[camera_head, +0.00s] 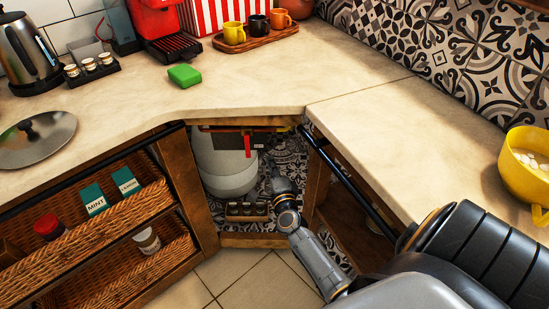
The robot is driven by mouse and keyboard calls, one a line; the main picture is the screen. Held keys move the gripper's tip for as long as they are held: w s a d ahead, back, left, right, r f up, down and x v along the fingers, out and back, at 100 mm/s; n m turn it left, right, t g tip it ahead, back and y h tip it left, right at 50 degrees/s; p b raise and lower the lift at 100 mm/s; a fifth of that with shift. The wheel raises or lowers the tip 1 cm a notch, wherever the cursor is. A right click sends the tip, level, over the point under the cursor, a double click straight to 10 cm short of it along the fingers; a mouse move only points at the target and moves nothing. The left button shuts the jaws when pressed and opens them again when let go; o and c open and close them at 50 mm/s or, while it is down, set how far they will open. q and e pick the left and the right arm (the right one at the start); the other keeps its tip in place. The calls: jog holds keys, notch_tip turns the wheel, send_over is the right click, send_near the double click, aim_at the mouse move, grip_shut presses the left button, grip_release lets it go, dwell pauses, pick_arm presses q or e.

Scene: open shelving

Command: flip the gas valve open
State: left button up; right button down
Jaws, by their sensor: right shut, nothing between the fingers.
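A red valve handle (247,146) shows in the open corner cabinet under the counter, just below a thin red bar. A short yellow pipe piece (283,128) shows to its right. My right gripper (281,185) reaches into the cabinet opening, below and to the right of the red handle. It looks apart from the handle. It is shut and empty; its fingers are small and dark here. My left gripper is not in view.
A white tank (222,165) fills the cabinet's left side, with a small rack of jars (247,208) below. The counter edge (240,113) overhangs the opening. A dark rail (350,180) runs along the right counter. Wicker drawers (100,240) stand at left.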

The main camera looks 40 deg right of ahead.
aim_at(247, 144)
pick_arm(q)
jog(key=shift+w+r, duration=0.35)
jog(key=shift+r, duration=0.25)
pick_arm(e)
jog(key=shift+w+a, duration=0.35)
jog(key=shift+w, duration=0.4)
jog(key=shift+w+a, duration=0.4)
jog(key=shift+w, duration=0.35)
jog(key=shift+w+a, duration=0.35)
jog(key=shift+w, duration=0.4)
pick_arm(q)
jog(key=shift+b, duration=0.3)
pick_arm(e)
jog(key=shift+f, duration=0.1)
